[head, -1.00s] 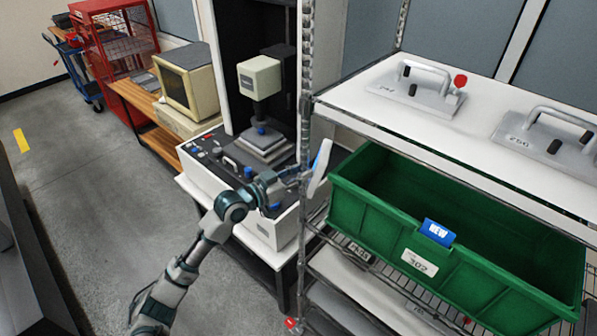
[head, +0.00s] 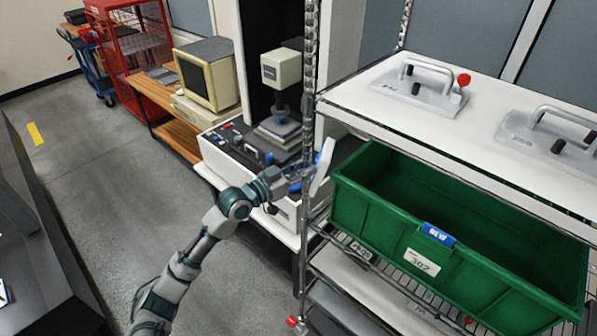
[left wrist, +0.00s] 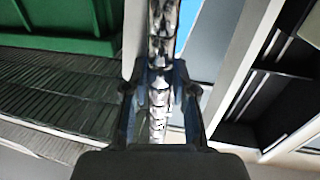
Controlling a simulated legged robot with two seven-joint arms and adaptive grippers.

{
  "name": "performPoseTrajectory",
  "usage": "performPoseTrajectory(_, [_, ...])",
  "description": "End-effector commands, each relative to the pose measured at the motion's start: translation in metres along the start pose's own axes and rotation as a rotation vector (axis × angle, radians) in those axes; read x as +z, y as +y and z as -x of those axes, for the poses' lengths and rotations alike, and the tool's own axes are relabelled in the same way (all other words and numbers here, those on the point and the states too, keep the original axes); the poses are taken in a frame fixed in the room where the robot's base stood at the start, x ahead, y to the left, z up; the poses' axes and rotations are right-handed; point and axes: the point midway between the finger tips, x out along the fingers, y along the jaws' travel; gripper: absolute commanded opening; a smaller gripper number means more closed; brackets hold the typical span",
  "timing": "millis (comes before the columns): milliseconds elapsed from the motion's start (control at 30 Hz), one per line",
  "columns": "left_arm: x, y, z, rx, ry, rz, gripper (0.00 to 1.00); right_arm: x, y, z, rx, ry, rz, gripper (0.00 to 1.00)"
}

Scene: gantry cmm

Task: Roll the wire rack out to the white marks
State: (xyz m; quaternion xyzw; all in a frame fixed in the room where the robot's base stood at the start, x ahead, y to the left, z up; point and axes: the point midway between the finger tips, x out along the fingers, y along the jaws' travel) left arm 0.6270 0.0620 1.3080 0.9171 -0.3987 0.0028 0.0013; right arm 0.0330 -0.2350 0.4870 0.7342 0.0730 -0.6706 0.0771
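The wire rack (head: 393,140) fills the right half of the head view, with a white top shelf, wire lower shelves and a chrome corner post (head: 308,90). My left gripper (head: 308,178) is at this post, with one finger on each side. In the left wrist view the post (left wrist: 159,110) runs between the two fingers, which look closed on it. A red-trimmed caster (head: 296,323) shows at the post's foot. A green bin (head: 385,230) sits on the rack's middle level. My right gripper is out of view. I see no white floor marks.
A bench instrument (head: 240,160) stands close behind the post. An old computer monitor (head: 208,75), a red cage (head: 130,45) and a blue cart (head: 100,75) line the wall. Grey floor (head: 110,170) with a yellow mark (head: 35,133) is open at left. Handled metal plates (head: 418,85) lie on the top shelf.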

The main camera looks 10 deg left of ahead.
Motion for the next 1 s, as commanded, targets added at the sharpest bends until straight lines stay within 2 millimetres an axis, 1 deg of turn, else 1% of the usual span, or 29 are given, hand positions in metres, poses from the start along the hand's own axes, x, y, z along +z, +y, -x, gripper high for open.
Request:
performPoseTrajectory(33, [-0.005,0.001,0.001,0.002,0.009,-0.002,0.40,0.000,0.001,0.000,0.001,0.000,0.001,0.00])
performPoseTrajectory(67, [-0.004,0.000,0.001,0.002,0.008,-0.001,0.47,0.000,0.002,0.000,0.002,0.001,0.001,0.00])
performPoseTrajectory(100, [-0.003,0.000,0.002,0.003,0.007,0.000,0.51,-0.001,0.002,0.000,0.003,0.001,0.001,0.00])
performPoseTrajectory(333, [-0.001,-0.002,0.008,0.003,0.005,0.002,0.51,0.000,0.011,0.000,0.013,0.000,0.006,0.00])
performPoseTrajectory(467, [0.001,-0.004,0.015,0.002,0.004,0.004,0.51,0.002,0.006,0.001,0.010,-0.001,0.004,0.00])
performPoseTrajectory(567, [0.002,-0.004,0.029,0.002,0.001,0.002,0.51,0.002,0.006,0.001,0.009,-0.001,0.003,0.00])
performPoseTrajectory(800, [0.002,0.000,0.079,0.001,-0.003,-0.003,0.51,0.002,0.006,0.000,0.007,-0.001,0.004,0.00])
performPoseTrajectory(900, [0.002,0.002,0.095,0.002,-0.004,-0.003,0.51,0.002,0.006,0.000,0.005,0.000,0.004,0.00])
performPoseTrajectory(1000, [0.001,0.003,0.107,0.002,-0.004,-0.003,0.51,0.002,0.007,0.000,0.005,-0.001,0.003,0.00])
